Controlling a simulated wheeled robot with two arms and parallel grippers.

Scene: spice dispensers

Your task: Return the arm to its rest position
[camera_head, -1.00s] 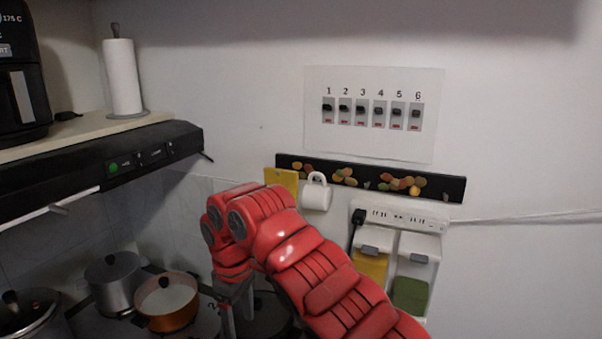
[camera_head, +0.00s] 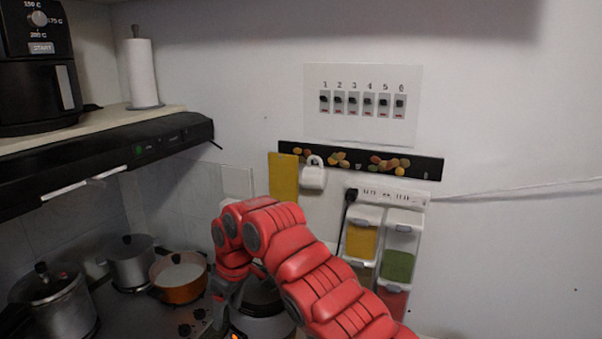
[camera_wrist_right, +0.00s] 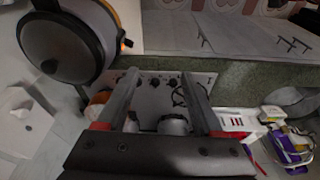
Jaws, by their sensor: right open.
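My right arm, red and segmented, comes in from the lower right in the head view and bends downward. My right gripper (camera_head: 226,306) hangs from its end over the stove side, with its fingers partly hidden. In the right wrist view the gripper (camera_wrist_right: 160,80) shows two grey fingers spread apart with nothing held between them. Several knobs (camera_wrist_right: 155,82) on a light panel show beyond the gap. My left gripper is in neither view.
An orange pan (camera_head: 180,292) and steel pots (camera_head: 128,270) stand on the stove left of the arm. A pot (camera_head: 262,322) is partly hidden beside the gripper. Spice dispensers (camera_head: 398,266) hang on the wall to the right. The upper right wall is clear.

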